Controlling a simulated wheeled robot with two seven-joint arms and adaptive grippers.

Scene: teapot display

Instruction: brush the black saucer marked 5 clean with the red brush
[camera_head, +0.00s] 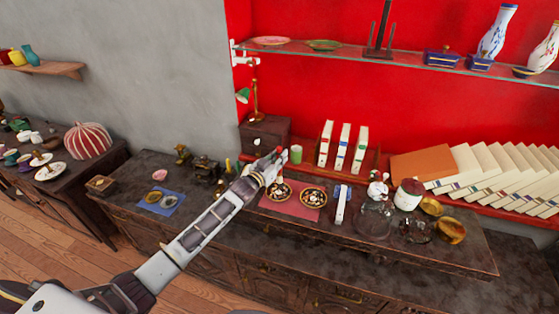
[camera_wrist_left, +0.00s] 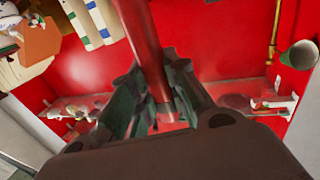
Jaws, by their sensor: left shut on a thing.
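Two dark saucers with pale and gold patterns lie side by side on a red mat (camera_head: 296,212): a left one (camera_head: 284,196) and a right one (camera_head: 314,198). Any number on them is too small to read, so I cannot tell which is marked 5. My left gripper (camera_head: 270,166) is just above and behind the left saucer, which it partly overlaps in the head view. In the left wrist view the left gripper (camera_wrist_left: 158,115) is shut on a red rod (camera_wrist_left: 146,45), which looks like the brush's handle. Its bristles are hidden. My right gripper is not in view.
A green cup (camera_head: 296,154) and upright white books (camera_head: 342,148) stand behind the mat. Right of it are a small blue-and-white item (camera_head: 342,203), a glass vessel (camera_head: 374,220), a lidded jar (camera_head: 408,194) and brass bowls (camera_head: 451,231). A blue mat (camera_head: 172,203) lies left.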

